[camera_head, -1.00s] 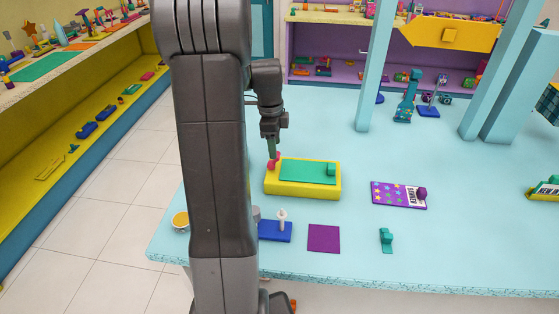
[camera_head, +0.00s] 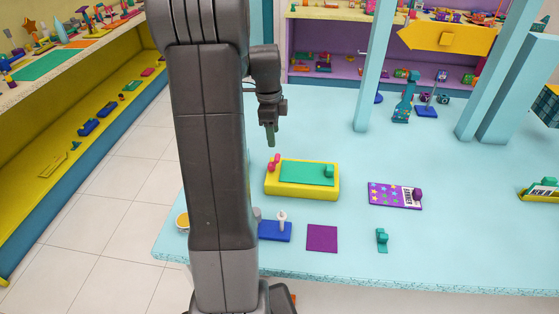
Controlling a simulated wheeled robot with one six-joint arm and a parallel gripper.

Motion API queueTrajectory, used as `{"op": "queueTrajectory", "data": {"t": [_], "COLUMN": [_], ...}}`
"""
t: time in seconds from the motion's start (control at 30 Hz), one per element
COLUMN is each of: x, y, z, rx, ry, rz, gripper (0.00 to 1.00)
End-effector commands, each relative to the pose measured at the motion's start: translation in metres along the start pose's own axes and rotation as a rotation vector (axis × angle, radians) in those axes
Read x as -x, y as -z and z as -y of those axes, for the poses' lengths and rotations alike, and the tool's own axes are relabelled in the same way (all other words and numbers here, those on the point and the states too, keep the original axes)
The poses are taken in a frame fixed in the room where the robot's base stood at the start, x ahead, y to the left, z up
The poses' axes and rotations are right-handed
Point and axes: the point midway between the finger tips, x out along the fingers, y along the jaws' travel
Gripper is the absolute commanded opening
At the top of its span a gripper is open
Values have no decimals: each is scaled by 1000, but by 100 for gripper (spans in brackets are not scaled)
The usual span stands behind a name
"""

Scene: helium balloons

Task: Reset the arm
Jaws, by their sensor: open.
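My gripper (camera_head: 270,135) hangs pointing down at the end of my dark grey arm, above the back left part of the light blue table (camera_head: 340,245). It is open, with nothing seen between its fingers. Below it and a little nearer sits a yellow block with a green top (camera_head: 301,190). A small pink-red piece (camera_head: 274,162) is at the block's back left corner, apart from the gripper. My upright arm link hides part of the table's left side.
A blue base with a white peg (camera_head: 275,231), a purple square (camera_head: 322,238), a teal piece (camera_head: 382,240) and a starry purple card (camera_head: 394,195) lie on the table. Light blue posts (camera_head: 375,70) stand at the back. Shelves (camera_head: 90,125) line the left.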

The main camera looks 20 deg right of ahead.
Motion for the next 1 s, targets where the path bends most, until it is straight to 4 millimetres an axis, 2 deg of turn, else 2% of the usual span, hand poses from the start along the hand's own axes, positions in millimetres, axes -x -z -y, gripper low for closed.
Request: {"op": "queueTrajectory", "data": {"t": [0.03, 0.1, 0.53, 0.77, 1.0], "x": [8, 10, 3, -18, -50], "y": [0, 0, 0, 0, 0], "z": [0, 0, 0, 0, 0], "rx": [0, 0, 0, -1, -1], "ry": [0, 0, -1, -3, -2], "rz": [0, 0, 0, 0, 0], "gripper": [53, 53, 53, 53, 53]}}
